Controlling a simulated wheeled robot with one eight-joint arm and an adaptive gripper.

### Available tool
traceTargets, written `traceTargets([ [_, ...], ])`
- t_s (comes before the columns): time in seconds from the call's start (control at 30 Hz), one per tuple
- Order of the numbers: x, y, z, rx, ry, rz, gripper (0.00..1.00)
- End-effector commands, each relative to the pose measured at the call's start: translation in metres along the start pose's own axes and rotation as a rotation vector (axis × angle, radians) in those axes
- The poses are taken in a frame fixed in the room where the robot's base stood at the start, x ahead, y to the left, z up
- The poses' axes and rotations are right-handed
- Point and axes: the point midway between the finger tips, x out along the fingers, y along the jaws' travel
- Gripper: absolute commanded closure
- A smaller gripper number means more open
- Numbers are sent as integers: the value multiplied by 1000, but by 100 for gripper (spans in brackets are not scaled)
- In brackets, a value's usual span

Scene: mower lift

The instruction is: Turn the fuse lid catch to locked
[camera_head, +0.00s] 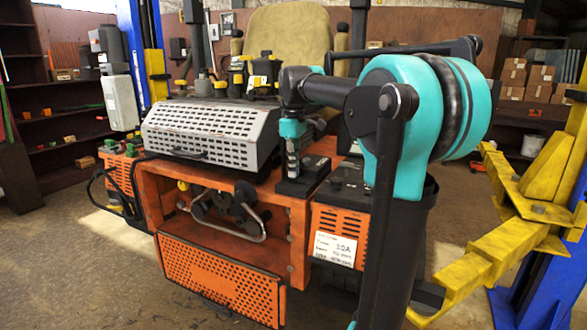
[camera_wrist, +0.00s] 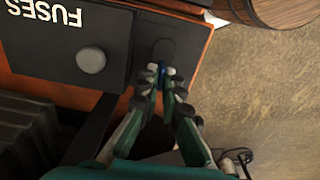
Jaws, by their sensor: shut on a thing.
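The black fuse lid (camera_wrist: 60,35) lies at the upper left of the wrist view, with white FUSES lettering upside down and a round grey knob (camera_wrist: 91,60). Beside it on the right is a dark plate (camera_wrist: 185,40) with a rounded dark piece. My gripper (camera_wrist: 163,80) reaches down onto this plate, its fingertips close together on the fuse lid catch, mostly hidden; a small blue bit shows between them. I cannot tell the catch's angle. In the head view my gripper (camera_head: 293,160) points down at the black fuse box (camera_head: 300,184) on the orange mower body.
A grey perforated cover (camera_head: 205,138) stands left of my gripper, and a tan seat (camera_head: 288,38) behind. An orange box with a 10A label (camera_head: 335,248) is at the front right. A yellow lift arm (camera_head: 480,255) stands at the right. A wooden barrel (camera_wrist: 270,10) shows in the wrist view.

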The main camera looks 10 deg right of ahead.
Motion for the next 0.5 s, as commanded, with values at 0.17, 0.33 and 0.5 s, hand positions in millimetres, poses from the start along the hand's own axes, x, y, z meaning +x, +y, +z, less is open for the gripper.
traceTargets([
  [0.17,0,0,0,-2,1,1,100],
  [0.33,0,0,0,-1,1,1,91],
  [0.5,0,0,0,-1,0,1,73],
])
